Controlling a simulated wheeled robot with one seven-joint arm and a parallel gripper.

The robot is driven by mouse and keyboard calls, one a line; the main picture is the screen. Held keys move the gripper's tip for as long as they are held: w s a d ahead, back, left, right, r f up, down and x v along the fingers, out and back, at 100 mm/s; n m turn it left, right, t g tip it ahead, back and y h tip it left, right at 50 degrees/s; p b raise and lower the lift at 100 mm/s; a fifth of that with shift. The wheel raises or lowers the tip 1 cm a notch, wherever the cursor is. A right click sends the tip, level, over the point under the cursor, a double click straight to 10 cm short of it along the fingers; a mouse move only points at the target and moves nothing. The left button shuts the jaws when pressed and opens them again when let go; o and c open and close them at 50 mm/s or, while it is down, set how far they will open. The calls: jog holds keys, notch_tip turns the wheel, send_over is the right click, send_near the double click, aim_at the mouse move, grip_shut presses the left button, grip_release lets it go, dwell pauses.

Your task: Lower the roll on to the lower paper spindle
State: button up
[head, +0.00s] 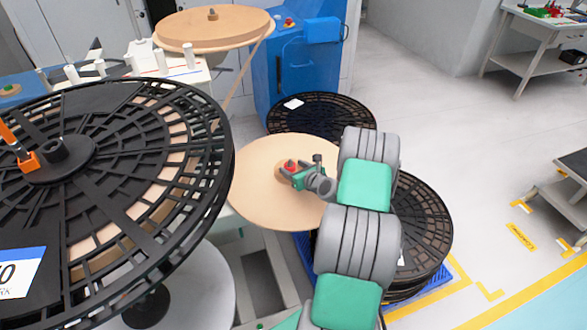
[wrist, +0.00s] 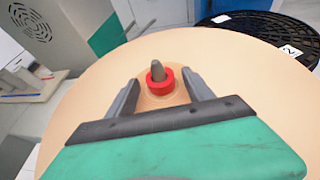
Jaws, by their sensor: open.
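The roll (head: 262,200) is a wide, flat tan disc in the middle of the head view; it fills much of the wrist view (wrist: 85,90). A red ring (wrist: 160,82) sits at its centre. A grey rounded spindle tip (wrist: 157,68) stands up through the ring. The red also shows in the head view (head: 290,164). My gripper (head: 293,172) is over the disc's centre. In the wrist view its two fingers (wrist: 160,90) are apart, one each side of the red ring, with gaps between. The spindle below the ring is hidden.
A large black slotted reel (head: 110,180) fills the left foreground. Another tan disc (head: 213,28) sits higher at the back, with a strip running down from it. Black reels lie behind (head: 320,112) and at right (head: 425,225), beside a blue cabinet (head: 295,75).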

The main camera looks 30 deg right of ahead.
jog(key=v, duration=1.2)
jog(key=shift+b, duration=0.3)
